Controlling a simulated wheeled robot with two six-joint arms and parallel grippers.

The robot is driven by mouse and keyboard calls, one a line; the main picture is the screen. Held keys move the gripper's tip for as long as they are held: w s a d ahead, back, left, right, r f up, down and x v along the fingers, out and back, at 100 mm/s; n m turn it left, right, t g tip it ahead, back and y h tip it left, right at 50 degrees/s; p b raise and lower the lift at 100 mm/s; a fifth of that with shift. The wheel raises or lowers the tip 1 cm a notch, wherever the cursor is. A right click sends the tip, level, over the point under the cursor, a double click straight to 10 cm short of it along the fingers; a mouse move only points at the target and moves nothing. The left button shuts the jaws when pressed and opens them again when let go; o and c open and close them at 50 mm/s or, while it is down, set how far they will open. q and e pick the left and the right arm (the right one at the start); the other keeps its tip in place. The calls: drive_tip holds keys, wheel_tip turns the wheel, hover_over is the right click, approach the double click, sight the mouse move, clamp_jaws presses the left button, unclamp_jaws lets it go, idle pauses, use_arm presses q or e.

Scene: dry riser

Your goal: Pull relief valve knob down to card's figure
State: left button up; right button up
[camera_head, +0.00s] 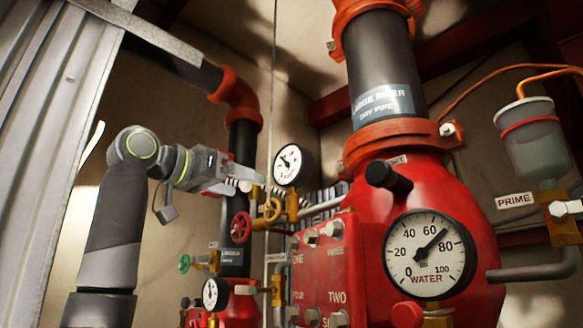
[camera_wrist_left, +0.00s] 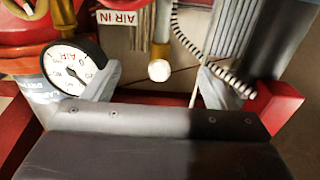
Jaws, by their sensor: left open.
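A pale round knob (camera_wrist_left: 159,70) on a brass stem (camera_wrist_left: 160,40) shows in the left wrist view; it looks like the relief valve knob. My left gripper (camera_wrist_left: 165,88) is open, with one grey finger on each side of the knob and a gap to both. In the head view my left gripper (camera_head: 238,178) reaches in from the left, its tips close to brass fittings left of the small air gauge (camera_head: 292,165). The air gauge also shows in the left wrist view (camera_wrist_left: 75,68). I cannot make out a card with a figure. My right gripper is not in view.
A large red valve body (camera_head: 425,205) carries the water gauge (camera_head: 429,254), its needle near 70. A coiled cord (camera_wrist_left: 205,55) hangs near one finger.

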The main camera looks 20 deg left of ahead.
use_arm(q)
drive_tip(key=shift+w+d, duration=0.15)
drive_tip(key=shift+w, duration=0.1)
drive_tip(key=b+v, duration=0.2)
drive_tip(key=v, duration=0.6)
drive_tip(key=shift+s, duration=0.2)
drive_tip(key=shift+w, duration=0.1)
drive_tip(key=shift+f, duration=0.15)
